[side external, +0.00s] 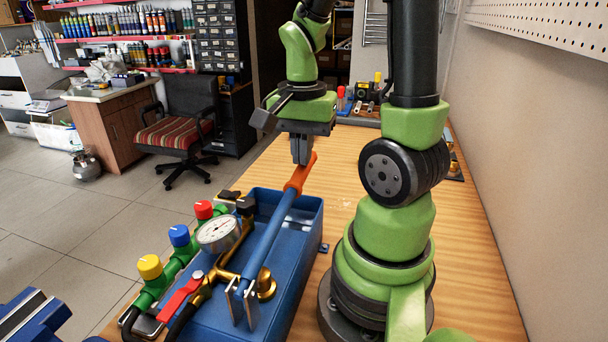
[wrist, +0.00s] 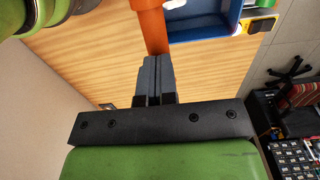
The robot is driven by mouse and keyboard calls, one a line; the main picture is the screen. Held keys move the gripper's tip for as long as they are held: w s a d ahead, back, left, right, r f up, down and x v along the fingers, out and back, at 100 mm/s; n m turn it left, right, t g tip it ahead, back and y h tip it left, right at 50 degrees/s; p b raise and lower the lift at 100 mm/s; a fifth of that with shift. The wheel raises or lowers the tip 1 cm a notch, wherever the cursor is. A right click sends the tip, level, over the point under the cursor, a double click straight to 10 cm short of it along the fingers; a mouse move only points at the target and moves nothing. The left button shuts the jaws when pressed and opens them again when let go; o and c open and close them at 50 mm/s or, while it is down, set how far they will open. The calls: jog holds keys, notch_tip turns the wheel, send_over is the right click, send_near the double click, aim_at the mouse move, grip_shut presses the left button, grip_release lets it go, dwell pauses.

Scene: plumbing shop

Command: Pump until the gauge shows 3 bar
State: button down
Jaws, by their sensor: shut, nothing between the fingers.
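The blue test pump (side external: 308,247) stands on the wooden bench, its tank open at the top. Its blue lever (side external: 268,243) slopes up and away from the near end to an orange grip (side external: 300,173). The round white gauge (side external: 219,233) sits on the pump's left side; its reading is too small to tell. My gripper (side external: 302,160) is shut and empty, pointing down at the far end of the orange grip. In the wrist view the closed fingers (wrist: 154,62) overlap the end of the orange grip (wrist: 153,30); I cannot tell whether they touch it.
Green pipework with yellow (side external: 150,267), blue and red caps runs along the pump's left side. A red valve lever (side external: 180,296) lies in front of the gauge. A blue vise (side external: 35,318) is at the near left.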

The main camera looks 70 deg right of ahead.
jog(key=shift+d+f, duration=0.2)
jog(key=shift+f, duration=0.85)
jog(key=shift+d+f, duration=0.15)
jog(key=shift+f, duration=0.85)
notch_tip(320, 180, up, 13)
jog(key=a, duration=0.2)
jog(key=shift+f, duration=0.15)
notch_tip(320, 180, up, 5)
send_over(304, 170)
jog(key=shift+w, duration=0.3)
jog(key=a+f+n+t+y, duration=0.2)
jog(key=a+n+t, duration=0.5)
jog(key=a+n, duration=0.4)
jog(key=n, duration=0.3)
jog(key=shift+s+a+f, duration=0.2)
jog(key=shift+a, duration=0.1)
